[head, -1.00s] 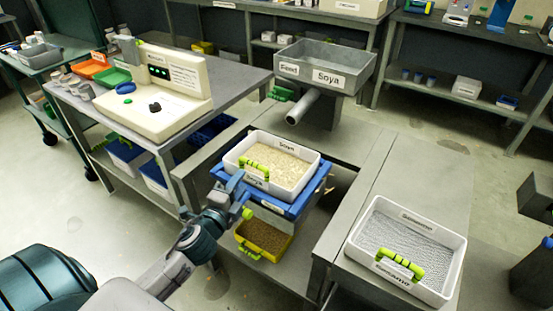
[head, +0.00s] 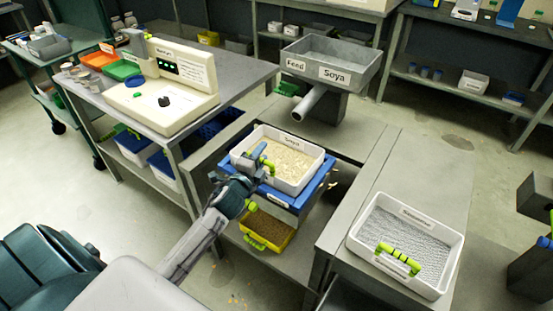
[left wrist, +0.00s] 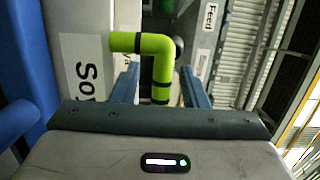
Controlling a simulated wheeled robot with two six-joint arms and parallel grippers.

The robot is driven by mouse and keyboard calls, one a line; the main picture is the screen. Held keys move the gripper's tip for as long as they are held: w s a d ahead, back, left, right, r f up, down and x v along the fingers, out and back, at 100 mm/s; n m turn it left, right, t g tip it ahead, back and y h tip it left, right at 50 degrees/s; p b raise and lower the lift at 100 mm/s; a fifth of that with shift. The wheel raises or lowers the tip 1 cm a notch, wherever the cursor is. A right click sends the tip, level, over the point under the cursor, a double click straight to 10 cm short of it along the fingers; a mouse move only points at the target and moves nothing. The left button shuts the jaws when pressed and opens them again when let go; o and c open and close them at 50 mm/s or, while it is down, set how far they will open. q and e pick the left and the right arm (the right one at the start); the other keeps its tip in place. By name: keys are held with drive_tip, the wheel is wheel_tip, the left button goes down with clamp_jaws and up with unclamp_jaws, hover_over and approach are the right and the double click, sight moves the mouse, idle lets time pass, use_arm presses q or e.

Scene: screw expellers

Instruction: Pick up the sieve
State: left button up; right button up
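A white tray-like sieve (head: 312,170) labelled Soya, full of pale grains, sits on a blue frame. Its bright green handle (head: 263,155) is on the near left side and also shows in the left wrist view (left wrist: 162,70). My left gripper (head: 257,166) is at this handle. In the left wrist view its two blue fingers (left wrist: 157,85) stand apart on either side of the handle's upright part, with gaps visible. A second white tray (head: 407,243) with a grey mesh-like floor and a green handle rests on the right bench. I see no right gripper.
A yellow tray (head: 268,229) of brown material sits under the blue frame (head: 290,200). A grey Soya feed hopper (head: 330,75) with a spout stands behind. A cream scale (head: 165,100) is on the left table. The bench top beyond the mesh tray is clear.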

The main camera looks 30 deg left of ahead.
use_arm(q)
clamp_jaws()
drive_tip(key=shift+r, duration=0.15)
idle(0.4)
